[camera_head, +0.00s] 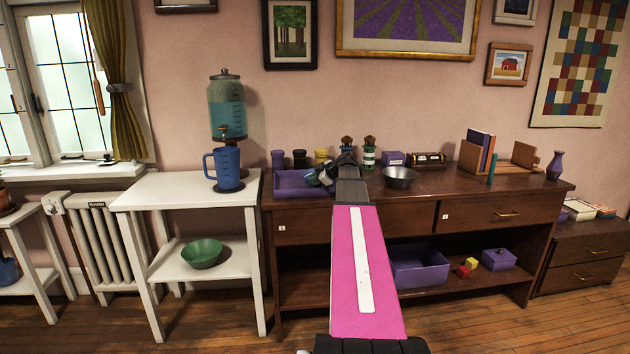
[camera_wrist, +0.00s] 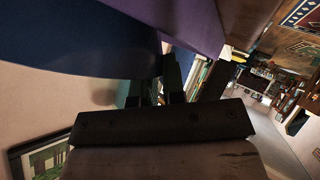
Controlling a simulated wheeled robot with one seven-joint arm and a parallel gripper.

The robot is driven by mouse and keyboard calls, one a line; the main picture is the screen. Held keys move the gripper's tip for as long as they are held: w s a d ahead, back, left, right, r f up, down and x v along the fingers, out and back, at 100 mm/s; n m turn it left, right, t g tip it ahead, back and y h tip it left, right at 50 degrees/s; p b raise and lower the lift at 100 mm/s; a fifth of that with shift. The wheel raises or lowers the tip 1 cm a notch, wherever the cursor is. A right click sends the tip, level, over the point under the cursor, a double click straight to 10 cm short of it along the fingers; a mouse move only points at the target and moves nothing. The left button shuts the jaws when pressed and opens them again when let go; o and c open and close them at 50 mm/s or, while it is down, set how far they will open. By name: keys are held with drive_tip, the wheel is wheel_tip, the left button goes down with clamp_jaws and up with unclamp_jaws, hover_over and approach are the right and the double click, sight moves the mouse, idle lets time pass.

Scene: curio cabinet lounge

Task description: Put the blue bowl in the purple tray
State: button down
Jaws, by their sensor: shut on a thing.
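The purple tray (camera_head: 290,186) is on top of the dark wooden cabinet at its left end. My gripper (camera_head: 325,175) is over the right part of this tray. In the wrist view my gripper (camera_wrist: 170,85) is shut on the rim of the blue bowl (camera_wrist: 75,42), which fills the upper left. A purple surface, likely the tray (camera_wrist: 195,22), shows close beside the bowl. My arm and gripper hide most of the bowl in the head view. I cannot tell whether the bowl touches the tray.
Several jars and bottles (camera_head: 369,153) stand behind the tray. A grey metal bowl (camera_head: 398,178) stands right of my arm. A white table (camera_head: 180,188) at left holds a blue jug (camera_head: 226,168), with a green bowl (camera_head: 201,254) on its lower shelf. A purple bin (camera_head: 420,268) is below.

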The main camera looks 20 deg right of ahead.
drive_tip(key=shift+f, duration=0.1)
drive_tip(key=c, duration=1.2)
unclamp_jaws()
drive_tip(key=v, duration=1.2)
drive_tip(key=s+a+f+m+g, duration=0.2)
drive_tip(key=a+f+m+g, duration=0.15)
drive_tip(key=a+f, duration=0.9)
drive_tip(key=s+a+f+m+g+h, duration=0.3)
drive_tip(key=s+a+f+m, duration=0.1)
drive_tip(key=s+a+f, duration=0.4)
drive_tip(key=s+a+f+m+g+h, duration=0.2)
drive_tip(key=s+a+f+m, duration=0.3)
drive_tip(key=s+a+f, duration=0.4)
drive_tip(key=a+f+g, duration=0.1)
drive_tip(key=a+f, duration=0.2)
drive_tip(key=f, duration=0.4)
drive_tip(key=shift+s+h, duration=0.3)
drive_tip(key=shift+h, duration=0.1)
drive_tip(key=shift+a+g, duration=0.1)
drive_tip(key=shift+g, duration=0.15)
